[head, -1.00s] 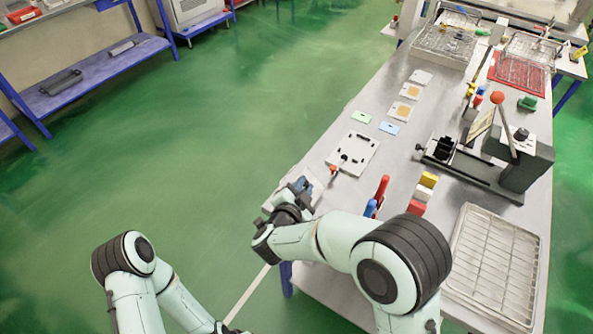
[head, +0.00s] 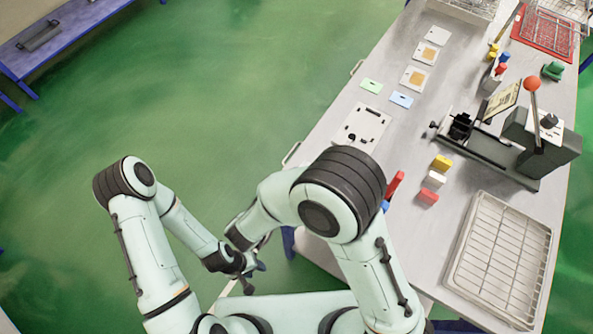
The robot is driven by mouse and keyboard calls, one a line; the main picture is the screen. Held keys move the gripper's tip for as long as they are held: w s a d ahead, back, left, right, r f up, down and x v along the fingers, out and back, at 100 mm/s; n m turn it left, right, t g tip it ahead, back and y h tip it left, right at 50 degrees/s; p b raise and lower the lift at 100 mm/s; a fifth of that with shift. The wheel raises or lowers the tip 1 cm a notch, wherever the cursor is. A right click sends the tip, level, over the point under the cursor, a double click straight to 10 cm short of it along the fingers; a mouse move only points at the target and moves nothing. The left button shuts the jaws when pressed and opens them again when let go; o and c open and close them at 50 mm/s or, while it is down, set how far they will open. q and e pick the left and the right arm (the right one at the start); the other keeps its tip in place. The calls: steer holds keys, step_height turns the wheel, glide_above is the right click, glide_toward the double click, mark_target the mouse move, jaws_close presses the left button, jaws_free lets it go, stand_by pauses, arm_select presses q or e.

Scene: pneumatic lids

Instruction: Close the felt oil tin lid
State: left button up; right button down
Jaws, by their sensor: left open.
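I cannot make out a felt oil tin or its lid for certain in the head view. My left gripper (head: 252,277) is open and empty, low over the green floor, left of the workbench and apart from it. My right arm bends back to the left, and its wrist ends just above the left gripper. The right gripper's fingers are hidden or too small to tell.
The workbench (head: 400,140) holds a white plate (head: 377,122), green and blue cards, small blocks (head: 433,179), a dark lever device (head: 545,150) and a wire tray (head: 503,245). The green floor on the left is clear up to a blue shelf (head: 70,38).

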arm_select(q)
steer(key=shift+w, duration=0.1)
stand_by(0.3)
arm_select(e)
steer(key=c, duration=1)
jaws_free()
steer(key=shift+f, duration=0.1)
steer(key=shift+c, duration=0.2)
arm_select(q)
steer(key=shift+r, duration=0.15)
